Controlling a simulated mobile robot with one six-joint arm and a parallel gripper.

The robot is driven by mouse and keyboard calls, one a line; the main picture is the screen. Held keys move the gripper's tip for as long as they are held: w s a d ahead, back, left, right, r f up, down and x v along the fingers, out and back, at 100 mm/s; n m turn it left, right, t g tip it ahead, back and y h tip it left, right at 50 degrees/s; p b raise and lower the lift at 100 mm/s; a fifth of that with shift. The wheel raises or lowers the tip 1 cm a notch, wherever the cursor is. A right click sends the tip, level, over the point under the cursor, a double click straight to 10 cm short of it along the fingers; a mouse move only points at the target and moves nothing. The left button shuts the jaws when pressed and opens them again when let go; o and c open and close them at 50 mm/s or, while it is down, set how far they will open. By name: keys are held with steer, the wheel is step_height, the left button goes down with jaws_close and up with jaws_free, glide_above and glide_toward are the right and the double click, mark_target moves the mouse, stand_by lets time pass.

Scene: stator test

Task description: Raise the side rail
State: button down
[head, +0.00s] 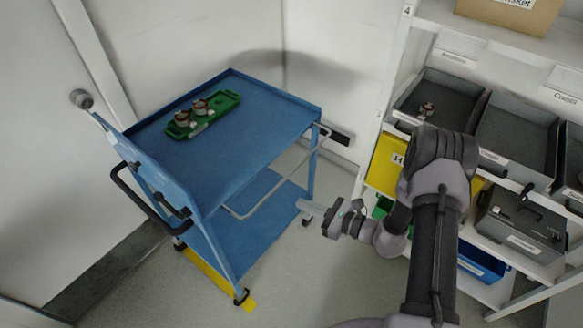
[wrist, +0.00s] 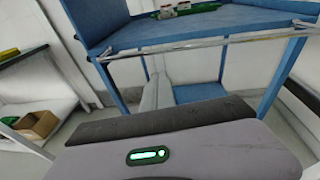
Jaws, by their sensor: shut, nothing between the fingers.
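The side rail (head: 276,188) is a thin pale metal bar, bent like a U, on the right side of the blue cart (head: 255,112). In the head view it hangs below the level of the cart's top. In the wrist view the rail (wrist: 205,43) runs across the picture in front of the cart (wrist: 215,24). My gripper (head: 301,204) is shut and empty, its fingers pointing left toward the rail from the right. In the wrist view my gripper's fingertips (wrist: 158,60) show just under the bar. I cannot tell whether they touch it.
A green tray (head: 203,115) with stator parts lies on the cart's top. A black handle (head: 143,198) is at its near left end. A shelf rack with grey bins (head: 437,98) and a yellow bin (head: 384,163) stands at right. Grey floor is free between cart and rack.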

steer(key=f, duration=0.1)
steer(key=d+f+m, duration=0.1)
steer(key=f+t+h, duration=0.1)
steer(key=shift+w+d+m, duration=0.2)
steer(key=shift+d+m, duration=0.05)
steer(key=shift+m, duration=0.15)
steer(key=b+x, duration=0.3)
steer(key=x, duration=0.7)
steer(key=r, duration=0.4)
steer(key=shift+s+d+r, duration=0.1)
steer(key=shift+s+d, duration=0.1)
